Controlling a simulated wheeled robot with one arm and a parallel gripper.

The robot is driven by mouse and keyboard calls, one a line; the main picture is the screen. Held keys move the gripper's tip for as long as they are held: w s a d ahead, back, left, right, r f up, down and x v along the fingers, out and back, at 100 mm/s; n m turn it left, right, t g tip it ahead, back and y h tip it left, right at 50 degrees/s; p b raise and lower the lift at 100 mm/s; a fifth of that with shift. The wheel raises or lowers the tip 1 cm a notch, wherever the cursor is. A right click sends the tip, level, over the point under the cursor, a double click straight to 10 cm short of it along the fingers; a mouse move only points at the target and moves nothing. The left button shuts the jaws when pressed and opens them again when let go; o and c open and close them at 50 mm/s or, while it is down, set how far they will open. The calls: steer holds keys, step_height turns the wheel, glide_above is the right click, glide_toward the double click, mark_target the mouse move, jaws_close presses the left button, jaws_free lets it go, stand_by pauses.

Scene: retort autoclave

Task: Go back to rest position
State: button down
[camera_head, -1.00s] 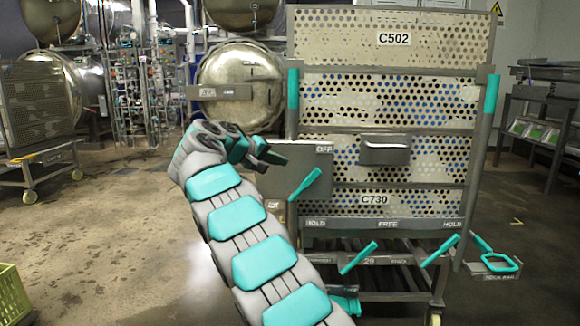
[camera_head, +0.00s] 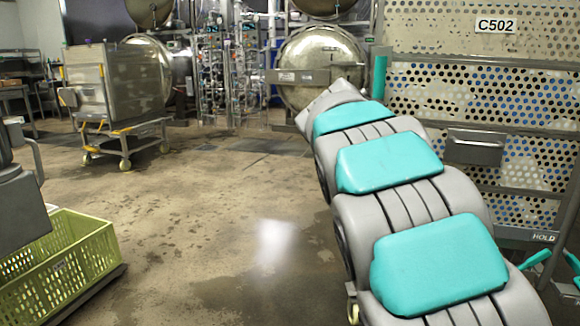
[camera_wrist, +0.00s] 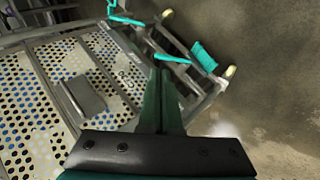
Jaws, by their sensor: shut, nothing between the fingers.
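My gripper (camera_wrist: 161,95) shows in the wrist view with its two dark green fingers together and nothing between them. In the head view my grey and teal arm runs up from the lower right, and the gripper itself is hidden. The perforated crate stack (camera_head: 440,102), labelled C502, stands at the right in the head view, partly behind my arm. In the wrist view the perforated stack (camera_wrist: 30,92) lies at the left of the fingers, seen tilted. I cannot tell how far the fingers are from it.
A yellow-green crate (camera_head: 62,262) stands at the lower left. A metal cart (camera_head: 118,95) and a round autoclave door (camera_head: 322,68) are farther back. Teal handles (camera_wrist: 204,56) stick out from the stack's base. The stained floor in the middle is open.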

steer(key=s+a+f+g+y, duration=0.1)
steer(key=s+f, duration=0.5)
steer(key=s, duration=0.7)
steer(key=s+a+f+g+y, duration=0.2)
steer(key=s+a+f+y, duration=0.2)
steer(key=s, duration=0.9)
steer(key=s+a+f+m+g+y, duration=0.1)
steer(key=s+a+f+y, duration=0.2)
steer(key=s+f, duration=0.7)
steer(key=s+a, duration=0.2)
steer(key=s, duration=0.1)
steer(key=shift+a+g+p, duration=0.3)
steer(key=shift+a+p, duration=0.1)
